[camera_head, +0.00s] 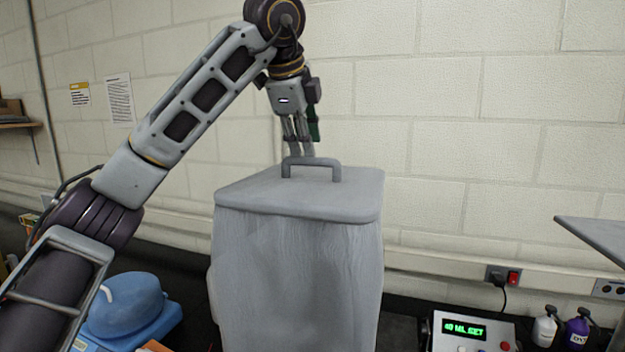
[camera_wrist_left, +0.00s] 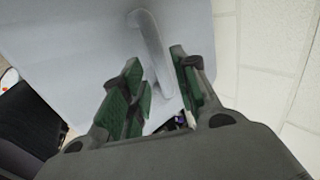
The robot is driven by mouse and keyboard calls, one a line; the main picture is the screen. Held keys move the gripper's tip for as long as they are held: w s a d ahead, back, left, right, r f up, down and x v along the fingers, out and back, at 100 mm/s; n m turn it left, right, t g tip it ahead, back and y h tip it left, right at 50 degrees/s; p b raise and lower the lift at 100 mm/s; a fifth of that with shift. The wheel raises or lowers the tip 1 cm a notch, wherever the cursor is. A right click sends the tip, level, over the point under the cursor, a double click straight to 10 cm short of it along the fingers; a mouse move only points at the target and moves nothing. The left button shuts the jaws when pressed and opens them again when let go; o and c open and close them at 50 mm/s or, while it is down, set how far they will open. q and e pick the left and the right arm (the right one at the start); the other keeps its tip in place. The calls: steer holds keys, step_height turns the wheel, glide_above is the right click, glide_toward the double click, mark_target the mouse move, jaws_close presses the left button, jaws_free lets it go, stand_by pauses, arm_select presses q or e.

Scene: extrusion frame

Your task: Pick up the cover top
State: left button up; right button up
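The cover top (camera_head: 330,195) is a grey lid with a raised bar handle (camera_head: 312,162), resting on a tall grey bin (camera_head: 300,280) in the middle of the head view. My left gripper (camera_head: 299,148) points down just behind or above the handle's left part. In the left wrist view, the gripper (camera_wrist_left: 160,82) has its green-padded fingers apart. The lid (camera_wrist_left: 75,45) fills much of that view, and its handle (camera_wrist_left: 148,40) runs toward the gap between the fingers. I cannot tell whether the fingers touch it. My right gripper is out of view.
A blue rounded object (camera_head: 125,305) stands left of the bin. A box with a green display (camera_head: 464,329), a white bottle (camera_head: 544,328) and a purple bottle (camera_head: 577,332) are at lower right. A block wall (camera_head: 480,140) is close behind. A grey panel (camera_head: 598,236) juts in at right.

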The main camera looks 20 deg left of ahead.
mark_target(308, 158)
arm_select(q)
steer(key=shift+w+f, duration=0.45)
steer(key=shift+f, duration=0.15)
steer(key=shift+p+x, duration=0.9)
steer(key=shift+x, duration=1.7)
steer(key=shift+s+f, duration=0.1)
steer(key=shift+s, duration=0.05)
jaws_close()
